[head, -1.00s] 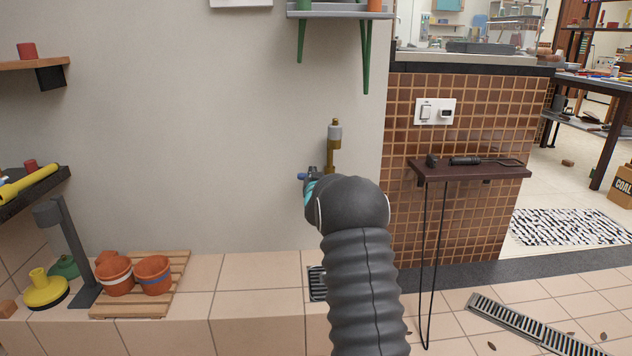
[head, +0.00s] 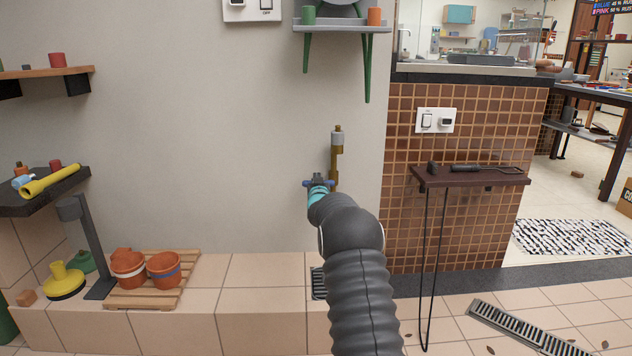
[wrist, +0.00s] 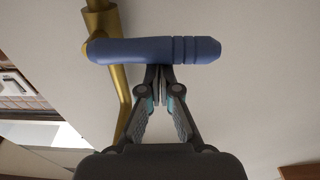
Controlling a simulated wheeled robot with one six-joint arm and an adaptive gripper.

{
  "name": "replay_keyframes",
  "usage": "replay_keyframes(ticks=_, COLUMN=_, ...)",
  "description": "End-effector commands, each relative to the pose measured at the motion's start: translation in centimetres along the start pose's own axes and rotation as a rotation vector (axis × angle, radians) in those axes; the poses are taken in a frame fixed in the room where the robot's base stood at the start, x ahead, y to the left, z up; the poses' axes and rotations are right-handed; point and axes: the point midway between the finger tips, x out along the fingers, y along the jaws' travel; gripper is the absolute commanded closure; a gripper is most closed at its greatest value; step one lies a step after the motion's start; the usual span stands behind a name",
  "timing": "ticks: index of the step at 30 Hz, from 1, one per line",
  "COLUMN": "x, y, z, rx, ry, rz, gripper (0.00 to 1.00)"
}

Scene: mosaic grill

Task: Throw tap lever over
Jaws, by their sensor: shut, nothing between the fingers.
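The tap is a brass pipe (head: 334,165) with a grey upper part, upright on the pale wall; it also shows in the wrist view (wrist: 119,85). Its blue lever (wrist: 155,50) lies crosswise in the wrist view, with its grooved end to the right. In the head view only small blue ends of the lever (head: 307,184) show around my gripper (head: 319,182). In the wrist view my gripper (wrist: 160,70) is shut and empty. Its fingertips are at the lever's lower edge in the picture, near its middle; whether they touch it I cannot tell.
A floor drain (head: 318,283) lies below the tap. A dark wooden shelf (head: 470,178) with tools juts out to the right. A grey shelf (head: 342,27) on green brackets is above. Pots stand on a pallet (head: 150,285) at left. The wall left of the tap is bare.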

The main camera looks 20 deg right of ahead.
Motion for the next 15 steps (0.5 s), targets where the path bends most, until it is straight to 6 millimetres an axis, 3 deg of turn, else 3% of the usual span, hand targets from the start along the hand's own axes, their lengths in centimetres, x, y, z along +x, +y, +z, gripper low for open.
replay_keyframes(ticks=9, x=1.0, y=-0.3, z=-4.0, rx=0.0, ry=0.004, rz=-0.006, gripper=1.0)
replay_keyframes(ticks=15, x=-0.9, y=-0.4, z=-3.7, rx=0.0, ry=0.001, rz=-0.006, gripper=1.0)
